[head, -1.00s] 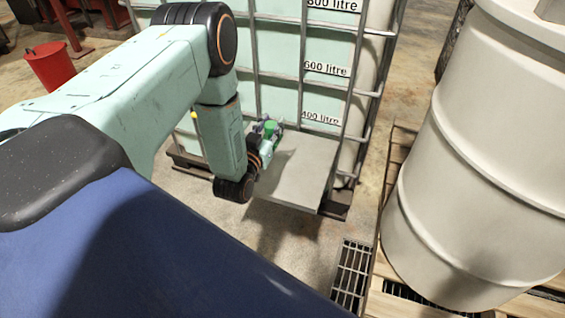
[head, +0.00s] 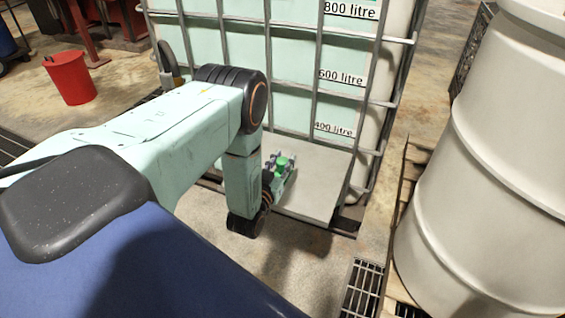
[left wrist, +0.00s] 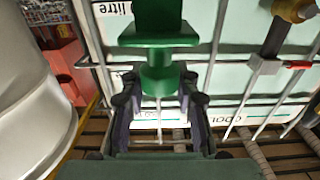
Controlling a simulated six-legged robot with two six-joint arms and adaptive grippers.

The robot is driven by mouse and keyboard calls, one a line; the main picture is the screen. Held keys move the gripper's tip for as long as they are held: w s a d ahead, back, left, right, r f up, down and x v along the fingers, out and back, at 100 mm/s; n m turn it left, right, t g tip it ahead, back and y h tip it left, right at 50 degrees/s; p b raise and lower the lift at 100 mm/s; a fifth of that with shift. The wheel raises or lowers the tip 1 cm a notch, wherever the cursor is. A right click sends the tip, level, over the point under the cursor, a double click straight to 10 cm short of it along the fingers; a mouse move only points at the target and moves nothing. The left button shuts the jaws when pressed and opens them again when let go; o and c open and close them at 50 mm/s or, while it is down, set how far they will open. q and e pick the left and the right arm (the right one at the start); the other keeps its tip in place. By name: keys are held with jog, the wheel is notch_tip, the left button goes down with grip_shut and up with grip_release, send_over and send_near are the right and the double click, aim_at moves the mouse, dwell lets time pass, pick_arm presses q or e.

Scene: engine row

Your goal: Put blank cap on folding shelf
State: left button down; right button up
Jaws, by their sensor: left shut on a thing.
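The green blank cap (head: 282,162) is held in my left gripper (head: 279,166), which shows small in the head view. In the left wrist view the cap (left wrist: 158,38) has a wide flange and a narrower neck. The fingers of my left gripper (left wrist: 160,108) close on the neck from both sides. The folding shelf (head: 316,196) is a flat grey plate standing out from the front of the caged tank. The gripper and cap appear over its left part; their height above it is hard to tell. My right gripper is not in view.
The caged tank (head: 293,75) with litre marks rises behind the shelf. A large pale drum (head: 500,160) stands on a wooden pallet at the right. A floor grating (head: 362,288) lies in front. A red bucket (head: 69,78) stands far left.

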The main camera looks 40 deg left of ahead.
pick_arm(q)
jog(key=c, duration=1)
grip_release()
jog(key=shift+f, duration=0.1)
